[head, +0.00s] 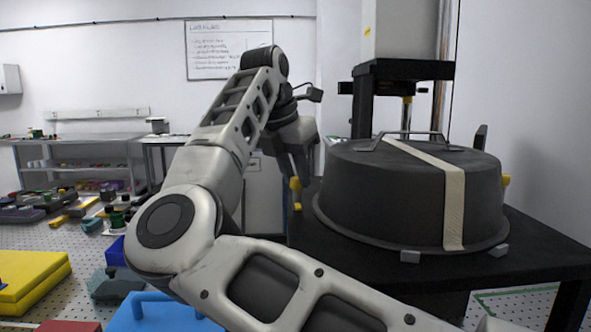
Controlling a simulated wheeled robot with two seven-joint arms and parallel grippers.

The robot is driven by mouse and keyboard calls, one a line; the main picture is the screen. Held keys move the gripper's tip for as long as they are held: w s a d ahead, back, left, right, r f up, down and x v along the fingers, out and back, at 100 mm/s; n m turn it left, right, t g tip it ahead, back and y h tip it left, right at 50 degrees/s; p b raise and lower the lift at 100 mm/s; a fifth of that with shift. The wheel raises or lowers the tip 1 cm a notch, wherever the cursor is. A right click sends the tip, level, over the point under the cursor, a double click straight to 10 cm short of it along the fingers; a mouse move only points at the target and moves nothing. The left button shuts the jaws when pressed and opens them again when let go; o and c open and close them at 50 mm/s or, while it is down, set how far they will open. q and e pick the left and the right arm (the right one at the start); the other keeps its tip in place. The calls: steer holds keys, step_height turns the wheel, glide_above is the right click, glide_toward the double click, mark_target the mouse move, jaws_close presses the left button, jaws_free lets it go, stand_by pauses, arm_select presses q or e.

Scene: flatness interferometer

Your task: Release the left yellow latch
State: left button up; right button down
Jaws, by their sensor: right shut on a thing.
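A large dark round cover (400,195) with a top handle and a pale strap (452,200) across it sits on a black table. The left yellow latch (296,188) is at the cover's left side. My right gripper (294,176) points down there and is shut on the latch; its fingers are small and partly hidden, so the exact contact is hard to see. Another yellow latch (506,180) shows at the cover's right side. My right arm rises from the bottom right, bends at the left and crosses the middle of the view. My left gripper is not in view.
The black table (545,245) has bare room at its right front. A dark column (390,100) stands behind the cover. At the left are a perforated bench (60,238) with many small parts, a yellow block (35,280) and a blue handled case (150,315).

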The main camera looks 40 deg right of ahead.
steer(key=shift+m, duration=0.5)
steer(key=c, duration=1.2)
jaws_free()
steer(key=shift+r, duration=0.1)
steer(key=w+v, duration=0.1)
steer(key=v, duration=1.4)
steer(key=shift+s+r, duration=0.2)
steer(key=shift+r, duration=0.2)
steer(key=shift+a, duration=0.1)
